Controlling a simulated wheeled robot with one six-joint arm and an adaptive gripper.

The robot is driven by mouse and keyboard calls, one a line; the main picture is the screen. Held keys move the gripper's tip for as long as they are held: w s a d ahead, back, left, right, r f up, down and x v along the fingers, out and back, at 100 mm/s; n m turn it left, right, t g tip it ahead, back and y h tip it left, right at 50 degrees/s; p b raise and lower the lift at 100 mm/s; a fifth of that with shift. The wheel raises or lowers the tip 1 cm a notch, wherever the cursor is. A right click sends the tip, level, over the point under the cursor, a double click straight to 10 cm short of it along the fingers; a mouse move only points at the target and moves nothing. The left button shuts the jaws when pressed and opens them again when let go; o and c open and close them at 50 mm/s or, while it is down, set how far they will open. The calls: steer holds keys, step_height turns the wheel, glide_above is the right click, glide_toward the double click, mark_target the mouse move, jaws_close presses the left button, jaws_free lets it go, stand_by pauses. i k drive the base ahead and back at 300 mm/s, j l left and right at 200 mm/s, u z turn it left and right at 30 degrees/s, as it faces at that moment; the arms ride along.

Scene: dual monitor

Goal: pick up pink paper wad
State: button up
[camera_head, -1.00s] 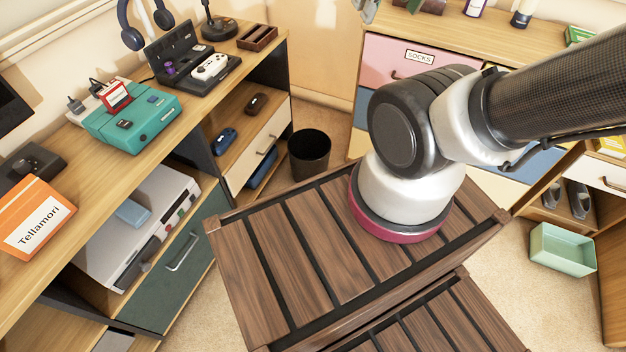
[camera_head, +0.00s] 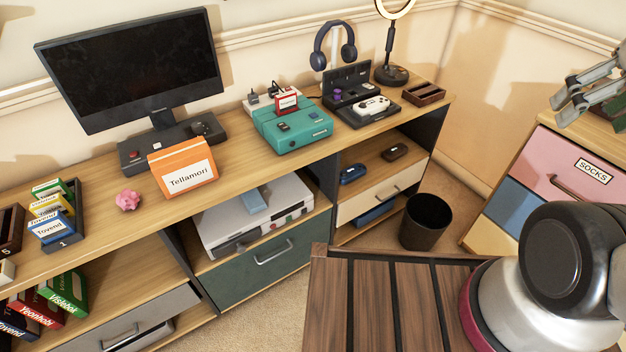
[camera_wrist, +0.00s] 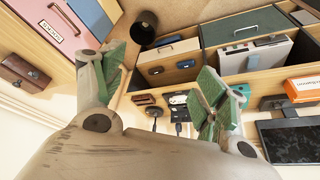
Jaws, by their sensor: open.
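The pink paper wad (camera_head: 127,200) is a small crumpled ball on the wooden desk top, left of the orange Tellamori box (camera_head: 184,167) and right of the Tovend boxes. I cannot make it out in the wrist view. My gripper (camera_head: 572,98) is at the upper right of the head view, far from the wad. In the wrist view my gripper (camera_wrist: 160,85) has its green-padded fingers spread wide with nothing between them.
A monitor (camera_head: 135,70) stands behind the wad. Small Tovend boxes (camera_head: 50,213) stand to its left. A teal console (camera_head: 292,125) is farther right. A black bin (camera_head: 426,221) and a pink SOCKS drawer (camera_head: 570,165) are at the right. Desk around the wad is clear.

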mark_target(128, 200)
steer(key=u, duration=1.85)
